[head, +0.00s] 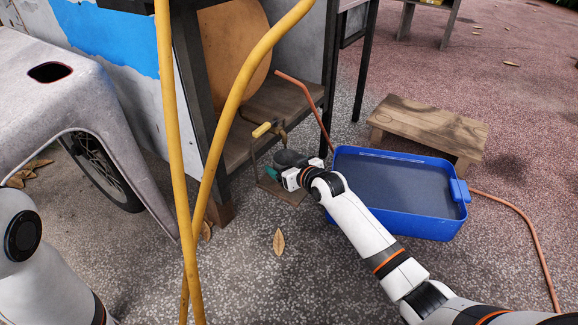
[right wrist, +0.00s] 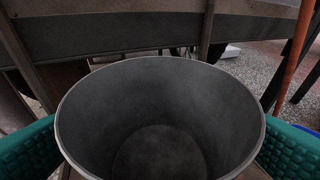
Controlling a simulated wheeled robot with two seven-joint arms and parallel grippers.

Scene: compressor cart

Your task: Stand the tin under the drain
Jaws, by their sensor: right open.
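The dark grey tin (head: 290,158) is low beside the cart's wooden lower shelf, partly hidden by my right gripper. In the right wrist view its round open mouth and empty inside (right wrist: 160,110) fill the middle. My right gripper (head: 280,174) is open, with its green finger pads on both sides of the tin; whether they touch it I cannot tell. A small brownish fitting (head: 283,136), apparently the drain, sits at the shelf edge just above the tin, near a yellow grip (head: 262,130) on thin wire. My left gripper is out of view.
A blue tray (head: 395,222) stands right of the tin, beside a low wooden stool (head: 430,125). A reddish hose (head: 525,220) runs over the ground. Yellow hoses (head: 190,215) hang in front of the cart. The speckled ground in front is clear except for leaves.

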